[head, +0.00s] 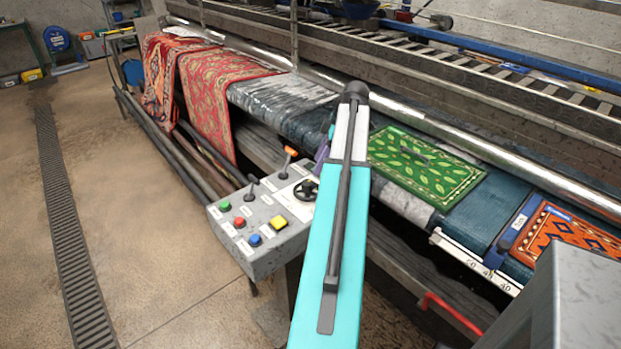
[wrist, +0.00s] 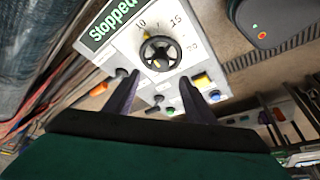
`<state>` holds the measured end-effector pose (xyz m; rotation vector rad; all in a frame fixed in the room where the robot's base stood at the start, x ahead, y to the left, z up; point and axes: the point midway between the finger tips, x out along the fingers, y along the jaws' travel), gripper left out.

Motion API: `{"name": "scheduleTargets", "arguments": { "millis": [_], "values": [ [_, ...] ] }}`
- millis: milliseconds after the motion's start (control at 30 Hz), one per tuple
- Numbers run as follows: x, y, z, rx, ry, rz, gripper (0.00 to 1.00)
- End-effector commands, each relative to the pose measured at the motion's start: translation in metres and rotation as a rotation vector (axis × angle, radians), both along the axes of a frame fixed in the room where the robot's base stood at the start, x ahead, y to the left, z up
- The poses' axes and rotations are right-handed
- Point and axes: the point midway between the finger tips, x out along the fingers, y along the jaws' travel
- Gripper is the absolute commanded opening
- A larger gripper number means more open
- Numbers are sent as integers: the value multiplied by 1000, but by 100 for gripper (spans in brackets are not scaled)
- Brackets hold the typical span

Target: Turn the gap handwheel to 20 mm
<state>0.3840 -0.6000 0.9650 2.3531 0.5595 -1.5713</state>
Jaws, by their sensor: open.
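The gap handwheel (wrist: 160,52) is a small black spoked wheel on the pale control panel (wrist: 122,57). Printed marks 10, 15 and 20 curve around its far and right sides; I cannot read its setting for certain. My gripper (wrist: 159,77) is open, with its two dark fingers on either side of the view below the wheel and nothing between them. I cannot tell whether they touch the panel. In the head view the handwheel (head: 306,190) shows beside my turquoise arm, which hides most of my gripper.
A green display (wrist: 112,20) reads "Stopped". Levers and red, green, blue and yellow buttons (head: 279,223) crowd the control box (head: 262,256). Red rugs (head: 212,92), a green rug (head: 425,163) and an orange rug (head: 565,232) lie on the machine.

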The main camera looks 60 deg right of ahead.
Motion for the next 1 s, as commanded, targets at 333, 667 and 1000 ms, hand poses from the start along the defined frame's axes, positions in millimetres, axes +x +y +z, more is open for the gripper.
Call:
{"name": "scheduleTargets", "arguments": {
  "millis": [333,667,1000],
  "values": [
    [14,8,-38,2,1,1,50],
    [25,13,-69,1,1,-1,50],
    [29,14,-80,0,0,-1,50]
  ]
}}
